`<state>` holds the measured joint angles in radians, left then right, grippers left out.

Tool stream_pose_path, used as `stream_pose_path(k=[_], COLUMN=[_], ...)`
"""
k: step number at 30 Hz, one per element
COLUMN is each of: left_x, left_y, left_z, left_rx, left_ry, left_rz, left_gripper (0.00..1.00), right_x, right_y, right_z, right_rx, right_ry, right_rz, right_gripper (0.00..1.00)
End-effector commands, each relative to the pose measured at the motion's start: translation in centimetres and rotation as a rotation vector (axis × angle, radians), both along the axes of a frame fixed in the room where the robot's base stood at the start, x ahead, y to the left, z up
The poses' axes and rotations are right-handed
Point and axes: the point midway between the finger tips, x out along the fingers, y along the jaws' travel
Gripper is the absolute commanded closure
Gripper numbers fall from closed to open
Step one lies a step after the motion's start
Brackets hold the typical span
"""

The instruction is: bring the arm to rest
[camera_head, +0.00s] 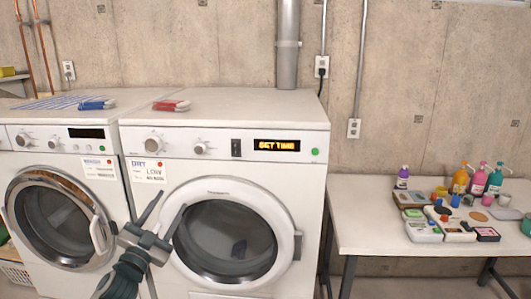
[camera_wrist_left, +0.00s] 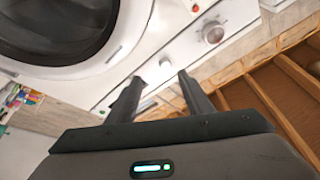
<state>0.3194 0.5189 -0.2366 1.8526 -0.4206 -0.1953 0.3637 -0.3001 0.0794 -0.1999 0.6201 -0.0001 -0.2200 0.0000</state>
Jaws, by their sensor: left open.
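My left gripper (camera_head: 171,203) is in front of the white dryer (camera_head: 228,143), before the left side of its round door (camera_head: 228,240). Its two dark fingers are spread apart with nothing between them. In the left wrist view the open fingers (camera_wrist_left: 158,77) point toward a white machine front with knobs (camera_wrist_left: 213,32); a gap seems to remain. The dryer door looks shut, and its display (camera_head: 277,145) reads SET TIME. My right gripper is not in view.
A washer (camera_head: 60,151) stands left of the dryer. A blue item (camera_head: 96,104) and a red item (camera_head: 171,105) lie on top of the machines. At the right, a white table (camera_head: 375,238) holds bottles and small boxes. The wrist view shows wooden slats (camera_wrist_left: 285,95).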

Motion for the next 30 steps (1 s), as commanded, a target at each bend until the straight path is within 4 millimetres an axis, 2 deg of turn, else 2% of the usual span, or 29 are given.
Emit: stream_pose_path(k=[5, 10, 14, 18, 23, 24, 26, 30], left_x=[1.0, 0.9, -0.3, -2.8, -7.0, -8.2, -10.2, -15.6], left_y=[1.1, 2.4, 3.2, 3.7, 3.9, 3.9, 3.9, 3.5], left_z=[-7.5, -17.7, -25.9, -34.4, -43.7, -45.9, -49.2, -56.3], left_rx=[-0.025, -0.056, -0.078, -0.099, -0.120, -0.125, -0.133, -0.148], left_ry=[0.126, 0.291, 0.424, 0.562, 0.719, 0.758, 0.815, 0.949], left_rz=[0.036, 0.081, 0.114, 0.149, 0.186, 0.194, 0.207, 0.235], left_gripper=[0.53, 0.53, 0.53, 0.53, 0.53, 0.53, 0.53, 0.53], right_x=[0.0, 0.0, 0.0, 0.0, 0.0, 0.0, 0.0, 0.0], right_y=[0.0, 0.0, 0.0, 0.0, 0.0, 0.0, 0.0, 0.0], right_z=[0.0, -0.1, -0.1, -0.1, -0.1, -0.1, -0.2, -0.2], right_rx=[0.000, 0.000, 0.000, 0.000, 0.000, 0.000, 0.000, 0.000], right_ry=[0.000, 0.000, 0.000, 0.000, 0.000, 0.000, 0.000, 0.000], right_rz=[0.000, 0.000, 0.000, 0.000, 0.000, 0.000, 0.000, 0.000], right_gripper=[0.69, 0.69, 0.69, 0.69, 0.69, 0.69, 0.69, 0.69])
